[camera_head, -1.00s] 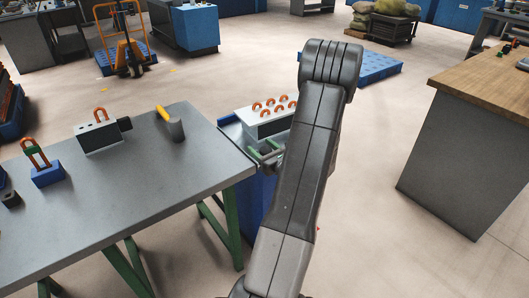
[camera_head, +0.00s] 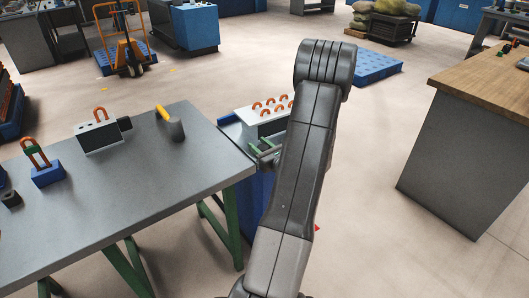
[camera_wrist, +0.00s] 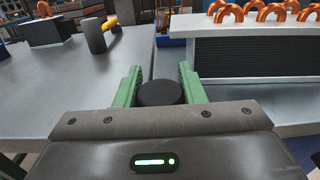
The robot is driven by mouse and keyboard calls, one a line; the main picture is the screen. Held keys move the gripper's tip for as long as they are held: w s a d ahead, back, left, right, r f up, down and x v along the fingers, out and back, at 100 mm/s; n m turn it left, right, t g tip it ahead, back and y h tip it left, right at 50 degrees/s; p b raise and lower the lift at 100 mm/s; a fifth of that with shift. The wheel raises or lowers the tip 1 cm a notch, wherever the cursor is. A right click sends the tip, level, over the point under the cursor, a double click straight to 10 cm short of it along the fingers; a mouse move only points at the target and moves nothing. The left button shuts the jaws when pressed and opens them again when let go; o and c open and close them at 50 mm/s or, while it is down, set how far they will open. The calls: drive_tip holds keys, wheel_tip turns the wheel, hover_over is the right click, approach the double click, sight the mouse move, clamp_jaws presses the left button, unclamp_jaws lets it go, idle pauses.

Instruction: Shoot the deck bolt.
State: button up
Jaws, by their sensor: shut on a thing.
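A dark round knob (camera_wrist: 160,93), which looks like the deck bolt's head, sits between my gripper's (camera_wrist: 160,88) green fingers in the wrist view. The fingers are shut on it, low beside the grey table's edge and the seam to the neighbouring deck. What lies below the knob is hidden by my gripper body. In the head view my gripper (camera_head: 265,150) shows partly as green fingers beside the cart; my arm hides the rest, and the knob cannot be made out there.
A white-topped finned block with copper bends (camera_head: 262,121) stands on the blue cart's deck, close right of my fingers in the wrist view (camera_wrist: 255,55). The grey table (camera_head: 110,190) carries a yellow-handled grey cylinder (camera_head: 175,128) and a grey block (camera_head: 100,137).

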drive_tip(key=o, duration=1)
drive_tip(key=shift+b+v, duration=0.7)
drive_tip(key=shift+v, duration=2.85)
drive_tip(key=shift+w+a, duration=0.1)
drive_tip(key=p+x, duration=0.1)
drive_tip(key=x, duration=0.5)
drive_tip(key=shift+w+a, duration=0.2)
drive_tip(key=shift+w, duration=0.15)
